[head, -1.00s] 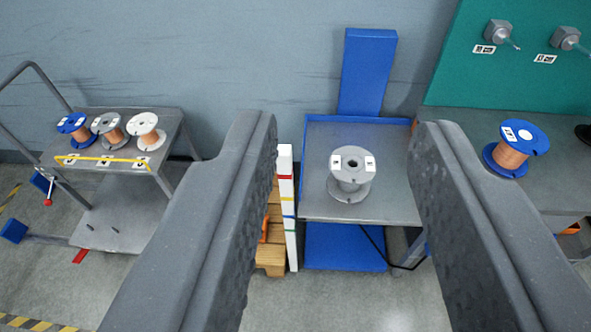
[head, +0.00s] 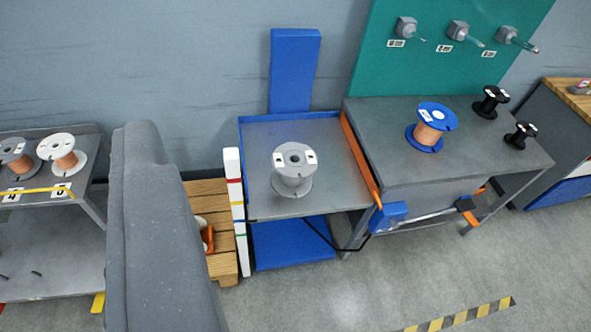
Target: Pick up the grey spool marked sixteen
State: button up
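A grey spool (head: 293,172) with no copper wire showing stands upright on the metal top of a blue-edged stand, in the middle of the head view. Its top flange carries white labels whose marking is too small to read. Another grey spool (head: 17,155), wound with copper, is on the cart at the far left, partly cut off by the frame. My gripper (head: 155,225) shows only its left finger, large in the left foreground; the right finger is out of the frame. Nothing is held against the visible finger, and the grey spool is beyond it, apart.
A white copper spool (head: 62,152) is on the left cart (head: 50,240). A wooden pallet stack (head: 212,225) and a colour-striped white post (head: 236,190) stand left of the blue stand (head: 345,190). A workbench (head: 385,165) at right holds a blue copper spool (head: 430,127) and black spools (head: 490,102).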

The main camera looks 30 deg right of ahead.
aim_at(294, 164)
jog(key=u, duration=0.05)
jog(key=i, duration=1)
jog(key=z, duration=0.05)
